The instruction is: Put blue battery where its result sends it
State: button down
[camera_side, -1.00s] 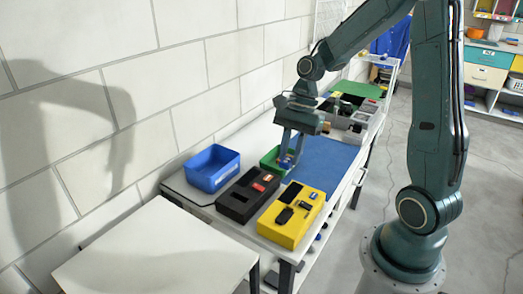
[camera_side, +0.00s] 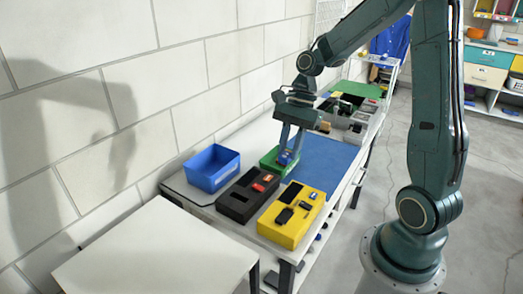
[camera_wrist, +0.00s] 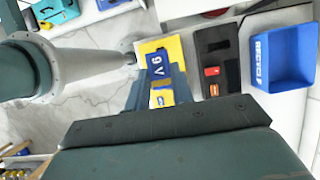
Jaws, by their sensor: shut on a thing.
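My gripper (camera_side: 286,154) is shut on the blue battery (camera_side: 285,158), which hangs between its fingers by the green tray (camera_side: 268,163). In the wrist view the blue battery (camera_wrist: 156,66) shows a white "9 V" mark and covers part of the yellow box (camera_wrist: 146,47). In the side view the yellow box (camera_side: 274,229) stands at the near end of the bench with dark parts on top. The blue bin (camera_side: 212,168) stands at the wall side; the wrist view shows "RECYCLE" on it (camera_wrist: 262,48). I cannot tell if the battery touches the tray.
A black box (camera_side: 236,205) with red and orange pieces on it stands between the blue bin and the yellow box. A blue mat (camera_side: 325,157) lies clear on the bench. Grey compartment trays (camera_side: 352,125) stand farther back. A bare white table (camera_side: 150,255) is in front.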

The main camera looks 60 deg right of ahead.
jog(key=w+d+f+m+t, duration=0.1)
jog(key=w+d+f+m, duration=0.2)
jog(key=d, duration=0.6)
jog(key=w+d+f+m+t, duration=0.1)
jog(key=w+d+f+m, duration=0.2)
jog(key=w+d+f, duration=0.3)
jog(key=w+d+f+m+t+h, duration=0.1)
jog(key=w+d+f, duration=0.4)
jog(key=d, duration=0.7)
jog(key=shift+w+m, duration=0.55)
jog(key=shift+m, duration=0.35)
jog(key=shift+f, duration=0.1)
jog(key=shift+f, duration=2.9)
jog(key=c, duration=1.1)
grip_release()
